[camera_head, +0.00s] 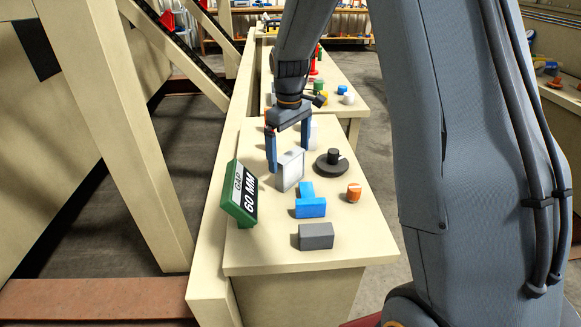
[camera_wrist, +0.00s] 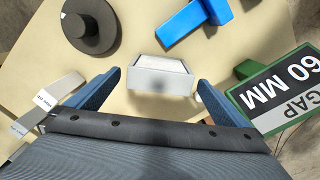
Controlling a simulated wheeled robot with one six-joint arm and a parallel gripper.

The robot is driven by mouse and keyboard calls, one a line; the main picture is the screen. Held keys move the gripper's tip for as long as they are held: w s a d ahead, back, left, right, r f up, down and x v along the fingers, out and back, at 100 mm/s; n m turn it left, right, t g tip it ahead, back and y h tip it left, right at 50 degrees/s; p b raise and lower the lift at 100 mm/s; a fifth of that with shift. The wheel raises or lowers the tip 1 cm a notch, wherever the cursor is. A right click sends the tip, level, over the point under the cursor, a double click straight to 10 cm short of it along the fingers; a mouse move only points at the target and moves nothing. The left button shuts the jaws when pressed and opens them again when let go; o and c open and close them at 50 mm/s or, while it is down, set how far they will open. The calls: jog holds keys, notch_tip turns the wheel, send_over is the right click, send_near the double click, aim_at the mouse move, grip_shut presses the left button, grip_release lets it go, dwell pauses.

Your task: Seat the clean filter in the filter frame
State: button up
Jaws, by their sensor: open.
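A white-faced, box-like panel with a pale grey rim (camera_head: 289,170) stands on the bench in the head view, probably the clean filter. In the wrist view the panel (camera_wrist: 162,80) lies straight ahead, between my fingertips in the picture. My gripper (camera_head: 288,154) is open and empty, its two blue fingers pointing down close to the panel. It also shows in the wrist view (camera_wrist: 160,82), with a gap to the panel on both sides. I cannot make out the filter frame for certain. Pale labelled pieces (camera_wrist: 45,92) show at the wrist view's left.
A dark round disc with a knob (camera_head: 331,164) stands right of the panel. A blue T-shaped block (camera_head: 310,207), a grey block (camera_head: 316,237) and an orange cylinder (camera_head: 354,193) sit nearer. A green-edged "GAP 60 MM" sign (camera_head: 239,194) stands at the bench's left edge.

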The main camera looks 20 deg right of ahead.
aim_at(290, 169)
jog(key=shift+f+p, duration=0.45)
jog(key=shift+f, duration=1.15)
jog(key=c, duration=1.3)
